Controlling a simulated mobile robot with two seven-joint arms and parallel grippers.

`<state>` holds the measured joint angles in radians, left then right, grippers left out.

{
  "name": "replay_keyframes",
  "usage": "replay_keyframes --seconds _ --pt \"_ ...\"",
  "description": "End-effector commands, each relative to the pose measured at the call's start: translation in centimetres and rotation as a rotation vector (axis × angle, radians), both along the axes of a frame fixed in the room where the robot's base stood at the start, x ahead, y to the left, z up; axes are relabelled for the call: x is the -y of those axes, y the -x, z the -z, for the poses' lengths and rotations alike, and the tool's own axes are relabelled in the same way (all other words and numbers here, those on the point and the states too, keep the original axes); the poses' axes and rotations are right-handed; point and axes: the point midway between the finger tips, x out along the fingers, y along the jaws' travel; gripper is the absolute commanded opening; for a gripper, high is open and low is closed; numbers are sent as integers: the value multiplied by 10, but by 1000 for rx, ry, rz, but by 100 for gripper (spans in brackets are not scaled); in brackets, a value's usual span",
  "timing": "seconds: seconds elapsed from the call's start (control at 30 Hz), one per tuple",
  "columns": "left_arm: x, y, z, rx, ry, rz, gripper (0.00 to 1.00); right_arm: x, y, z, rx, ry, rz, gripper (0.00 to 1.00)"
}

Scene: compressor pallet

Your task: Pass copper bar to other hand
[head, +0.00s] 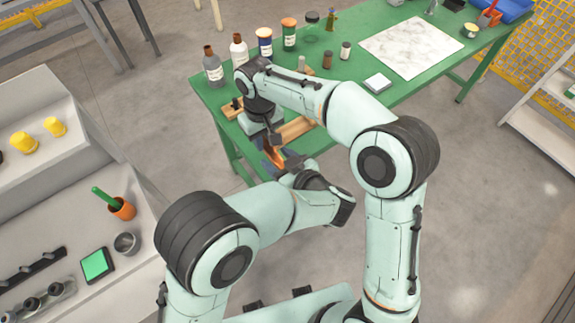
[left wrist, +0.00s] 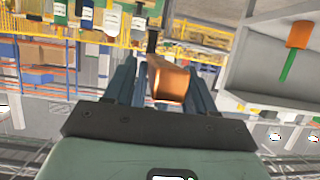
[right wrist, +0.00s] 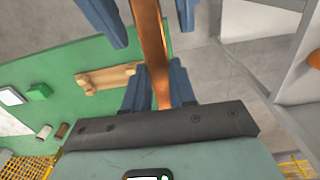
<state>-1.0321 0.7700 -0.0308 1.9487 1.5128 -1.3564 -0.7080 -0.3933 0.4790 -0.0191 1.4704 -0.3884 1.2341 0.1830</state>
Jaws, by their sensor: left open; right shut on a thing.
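The copper bar (head: 273,156) shows as a short orange-brown piece between my two grippers, off the near left end of the green table. My right gripper (right wrist: 158,78) is shut on the copper bar (right wrist: 150,35), which runs away from it lengthwise. My left gripper (left wrist: 160,78) is open, with the copper bar (left wrist: 169,82) between its parted fingers. In the right wrist view, the left gripper's fingers (right wrist: 143,14) stand on both sides of the bar's far part. In the head view, my arms hide most of the bar and both sets of fingertips.
The green table (head: 405,92) holds a wooden rack (head: 295,131), several bottles (head: 238,48), a marbled sheet (head: 412,45) and a small white block (head: 377,82). At left, a grey bench (head: 60,207) carries an orange cup (head: 123,208) and a green-screened device (head: 96,264). Floor is open at right.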

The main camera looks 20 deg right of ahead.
Motion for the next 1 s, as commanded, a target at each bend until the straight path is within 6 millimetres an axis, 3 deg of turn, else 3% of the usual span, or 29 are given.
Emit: replay_keyframes --seconds 0.13,0.43,0.47,0.6,0.63,0.83,0.87,0.9,0.93,1.0 --pt "-4 -10 5 -1 0 -1 55 0 0 -1 2 -1 0 0" --pt "-6 -14 6 0 0 -1 55 0 0 -1 0 -1 0 0" --pt "-6 -14 6 0 0 -1 52 0 0 -1 0 -1 0 0" --pt "-6 -14 6 0 -1 -2 6 0 1 -1 -2 0 0 0" --pt "-6 -14 6 0 -1 -2 0 0 1 -1 -2 0 1 0" --pt "-7 -14 6 1 -1 -4 0 0 1 -1 -3 0 3 0" --pt "-7 -14 5 3 -1 -4 0 0 1 -1 -3 0 3 29" --pt "-7 -14 5 3 -1 -4 0 0 1 -1 -3 0 4 42" --pt "-7 -14 5 3 -1 -4 0 0 1 -1 -3 0 3 52" --pt "-6 -14 5 2 0 -4 0 0 1 0 -2 0 3 56"
